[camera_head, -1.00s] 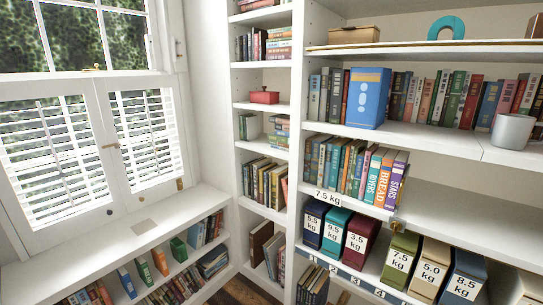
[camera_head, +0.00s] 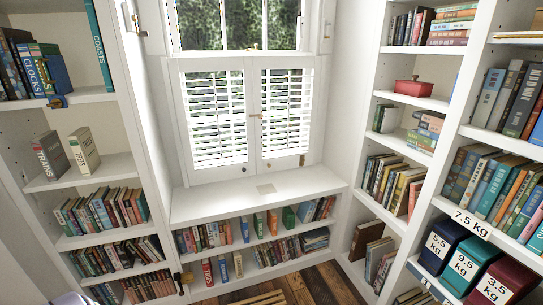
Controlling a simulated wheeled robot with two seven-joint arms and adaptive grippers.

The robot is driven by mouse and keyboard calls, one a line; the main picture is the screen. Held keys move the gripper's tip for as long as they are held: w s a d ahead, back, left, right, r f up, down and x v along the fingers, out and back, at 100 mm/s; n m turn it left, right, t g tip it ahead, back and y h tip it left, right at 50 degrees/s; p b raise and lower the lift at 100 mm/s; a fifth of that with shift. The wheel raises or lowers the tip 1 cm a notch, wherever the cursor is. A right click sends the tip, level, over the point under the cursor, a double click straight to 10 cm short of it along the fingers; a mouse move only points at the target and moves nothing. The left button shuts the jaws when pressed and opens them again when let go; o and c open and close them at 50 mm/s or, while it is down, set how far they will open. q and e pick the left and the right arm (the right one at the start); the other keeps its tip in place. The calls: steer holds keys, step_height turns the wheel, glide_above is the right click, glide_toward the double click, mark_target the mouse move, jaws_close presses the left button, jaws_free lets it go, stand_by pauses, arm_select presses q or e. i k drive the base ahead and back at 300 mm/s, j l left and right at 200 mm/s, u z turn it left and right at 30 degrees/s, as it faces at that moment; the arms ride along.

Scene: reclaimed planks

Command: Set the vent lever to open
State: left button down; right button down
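I cannot tell for sure which part is the vent lever. The window (camera_head: 237,25) has two closed louvred shutters (camera_head: 218,117) below it. A small bar-like latch (camera_head: 255,115) sits where the shutters meet. A dark knob (camera_head: 243,169) is low on the left shutter and a brownish one (camera_head: 302,160) low on the right. A handle-like fitting (camera_head: 136,22) is on the frame left of the window, and another (camera_head: 327,30) is on the right. Their settings are too small to read. Neither gripper is in view.
A white window seat (camera_head: 215,203) with book shelves below juts out under the shutters. Bookcases stand at left (camera_head: 93,97) and right (camera_head: 393,95).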

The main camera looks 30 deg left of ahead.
mark_target(178, 276)
steer(key=u, duration=2.1)
